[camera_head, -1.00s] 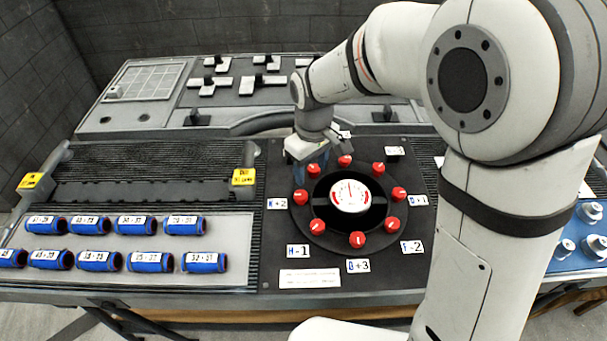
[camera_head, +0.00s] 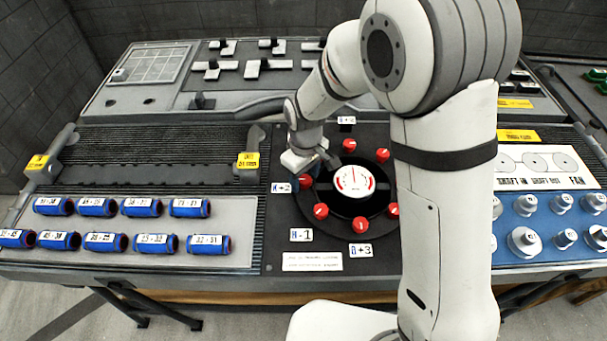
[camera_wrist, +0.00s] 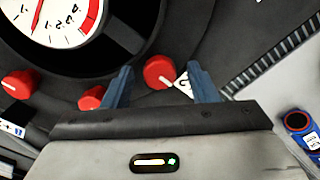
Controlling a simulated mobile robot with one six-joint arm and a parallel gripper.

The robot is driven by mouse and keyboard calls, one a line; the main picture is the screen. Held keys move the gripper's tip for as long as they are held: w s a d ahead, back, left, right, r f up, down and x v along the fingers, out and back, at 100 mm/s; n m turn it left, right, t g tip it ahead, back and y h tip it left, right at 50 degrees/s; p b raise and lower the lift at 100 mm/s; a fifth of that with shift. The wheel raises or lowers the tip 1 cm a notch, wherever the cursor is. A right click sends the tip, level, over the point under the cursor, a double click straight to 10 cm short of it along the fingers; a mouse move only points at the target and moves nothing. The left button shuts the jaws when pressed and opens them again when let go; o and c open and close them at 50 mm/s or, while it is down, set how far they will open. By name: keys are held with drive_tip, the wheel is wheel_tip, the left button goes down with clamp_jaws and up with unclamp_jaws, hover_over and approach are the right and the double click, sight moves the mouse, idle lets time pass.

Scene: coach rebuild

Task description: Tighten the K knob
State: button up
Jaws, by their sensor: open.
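A ring of red knobs surrounds a round gauge (camera_head: 352,181) on a black panel. A white label (camera_head: 281,187) ending in "+2" lies left of the ring; its letter is too small to read surely. My gripper (camera_head: 313,172) is at the ring's upper left, beside a red knob (camera_head: 306,181). In the wrist view my gripper (camera_wrist: 160,76) is open, with a red knob (camera_wrist: 158,71) showing between its fingertips. Contact cannot be told. A partly hidden white label (camera_wrist: 184,83) shows by the right finger. Which knob is K cannot be read.
Other red knobs stand close by, one (camera_wrist: 92,97) just outside the left finger. Blue cylinders (camera_head: 154,244) lie on a tray at left. Grey knobs (camera_head: 524,242) stand on a blue panel at right. My arm hides the dial panel's right side.

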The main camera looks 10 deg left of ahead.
drive_tip(key=shift+c, duration=0.2)
drive_tip(key=shift+a, duration=0.1)
drive_tip(key=c, duration=0.9)
drive_tip(key=m+b, duration=0.1)
drive_tip(key=m, duration=0.2)
drive_tip(key=shift+m, duration=0.4)
drive_tip(key=m+b, duration=0.1)
drive_tip(key=m, duration=0.4)
drive_tip(key=shift+m+b, duration=0.3)
drive_tip(key=shift+b, duration=0.1)
drive_tip(key=m, duration=0.4)
drive_tip(key=shift+b, duration=0.4)
drive_tip(key=shift+m+b, duration=0.3)
drive_tip(key=shift+m, duration=1.9)
